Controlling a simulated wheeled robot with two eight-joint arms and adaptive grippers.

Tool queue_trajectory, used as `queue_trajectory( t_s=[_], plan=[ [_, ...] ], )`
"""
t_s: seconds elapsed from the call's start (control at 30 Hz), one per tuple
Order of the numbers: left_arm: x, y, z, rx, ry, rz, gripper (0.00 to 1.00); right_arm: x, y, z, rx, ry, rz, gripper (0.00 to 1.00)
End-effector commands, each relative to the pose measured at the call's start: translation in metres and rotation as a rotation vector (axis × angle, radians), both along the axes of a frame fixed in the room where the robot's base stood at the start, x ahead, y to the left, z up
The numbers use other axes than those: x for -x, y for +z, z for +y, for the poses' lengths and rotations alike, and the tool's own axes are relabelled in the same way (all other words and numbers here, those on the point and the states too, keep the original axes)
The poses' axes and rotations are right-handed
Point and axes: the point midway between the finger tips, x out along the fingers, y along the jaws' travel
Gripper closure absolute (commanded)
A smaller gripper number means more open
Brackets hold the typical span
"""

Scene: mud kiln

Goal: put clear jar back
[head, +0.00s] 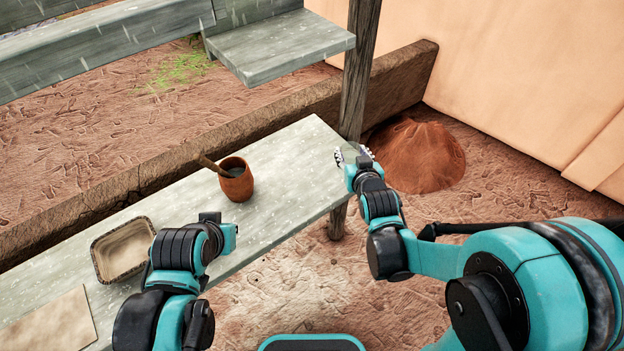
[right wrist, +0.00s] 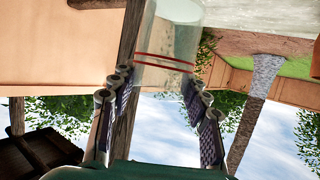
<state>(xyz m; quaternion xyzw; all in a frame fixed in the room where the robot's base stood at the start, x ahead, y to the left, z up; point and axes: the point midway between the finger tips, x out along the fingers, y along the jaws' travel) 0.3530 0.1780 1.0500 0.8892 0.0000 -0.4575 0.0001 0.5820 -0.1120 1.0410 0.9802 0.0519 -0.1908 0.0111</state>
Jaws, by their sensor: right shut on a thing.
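The clear jar (right wrist: 166,62), see-through with red lines around it, shows in the right wrist view between the two fingers of my right gripper (right wrist: 158,105). The fingers are shut on its sides. In the head view my right gripper (head: 352,156) is at the far right end of the grey plank table (head: 285,195), beside the wooden post; the jar is hard to make out there. My left gripper (head: 228,232) is over the table's front part, seen from behind, and its fingers are not clear.
An orange clay pot (head: 237,186) with a stick in it stands on the table. A shallow tray (head: 97,258) and a flat board (head: 48,325) lie at left. A wooden post (head: 360,70), a clay mound (head: 415,155) and a low wall (head: 250,125) are behind.

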Motion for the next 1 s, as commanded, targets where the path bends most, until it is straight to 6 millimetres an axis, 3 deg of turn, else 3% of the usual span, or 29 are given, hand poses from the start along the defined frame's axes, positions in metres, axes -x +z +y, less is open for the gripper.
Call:
queue_trajectory(
  t_s=[0.17, 0.4, 0.6, 0.83, 1.0],
  plan=[
    [0.000, -0.007, 0.000, 0.000, 0.000, 0.000, 1.00, -0.009, -0.008, 0.023, 0.002, 0.002, 0.001, 0.86],
    [0.000, -0.029, 0.000, 0.000, 0.000, 0.000, 1.00, -0.033, -0.044, 0.075, 0.002, 0.004, 0.000, 0.86],
    [0.000, -0.039, 0.000, 0.000, 0.000, 0.000, 1.00, -0.047, -0.063, 0.106, 0.000, -0.001, 0.001, 0.86],
    [0.000, -0.044, 0.000, 0.000, 0.000, 0.000, 1.00, -0.051, -0.074, 0.113, 0.000, -0.004, 0.001, 0.86],
    [0.000, -0.059, 0.000, 0.000, 0.000, 0.000, 1.00, -0.051, -0.102, 0.113, -0.002, -0.004, 0.001, 0.86]
  ],
)
